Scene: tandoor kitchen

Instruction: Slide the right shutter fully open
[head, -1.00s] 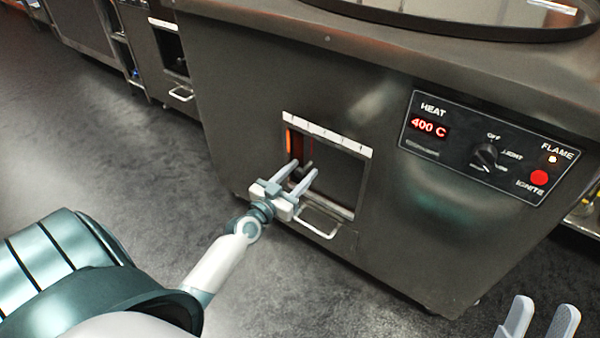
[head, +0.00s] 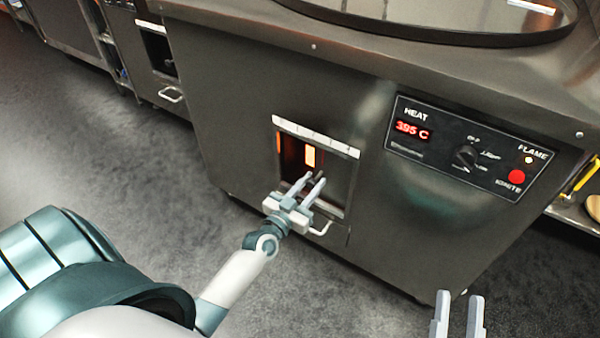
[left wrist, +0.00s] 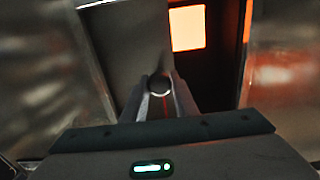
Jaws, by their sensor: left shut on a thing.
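The right shutter (head: 340,184) is a dark metal plate in the right part of the tandoor's front opening. It also shows left of the gap in the left wrist view (left wrist: 130,48). My left gripper (head: 312,180) is at the opening, shut on the shutter's round knob, which sits between its fingers in the left wrist view (left wrist: 159,86). The uncovered gap left of the shutter shows an orange glow (head: 310,157), also bright in the left wrist view (left wrist: 187,28). My right gripper (head: 458,300) is empty, its fingers apart, at the bottom edge of the head view.
A marked white strip (head: 316,137) runs above the opening. A wire handle (head: 321,230) juts out below it, close to my left gripper. The control panel (head: 468,155) reads 395 C. Open floor (head: 90,150) lies to the left.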

